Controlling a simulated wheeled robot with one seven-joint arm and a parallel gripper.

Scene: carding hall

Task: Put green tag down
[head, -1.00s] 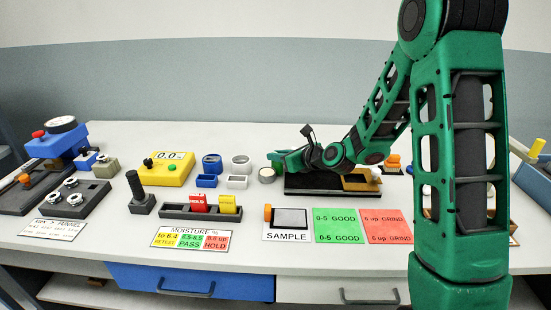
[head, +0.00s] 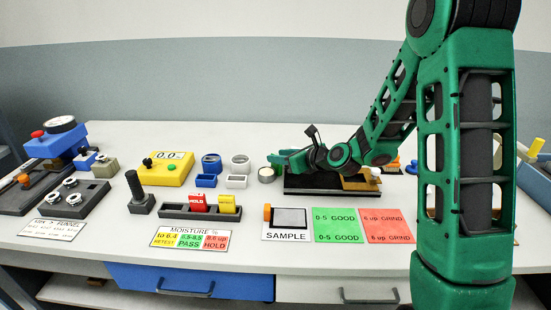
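My gripper (head: 278,157) is low over the back middle of the table, at the left end of a black board with a tan part (head: 325,179). Its fingers point left and are small and seen side-on, so I cannot tell if they are open or shut. No separate green tag can be made out; green at the gripper blends with my green arm. A dark tag rack (head: 184,211) stands at the front left, holding a red HOLD tag (head: 197,203) and a yellow tag (head: 229,204). Its left part shows no tag.
A moisture card (head: 190,238) lies before the rack. A black-handled post (head: 137,193) stands left of it and a yellow meter (head: 166,170) behind. Small blue and white cups (head: 239,164) stand near my gripper. Green (head: 338,226) and red (head: 387,226) mats lie at front right.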

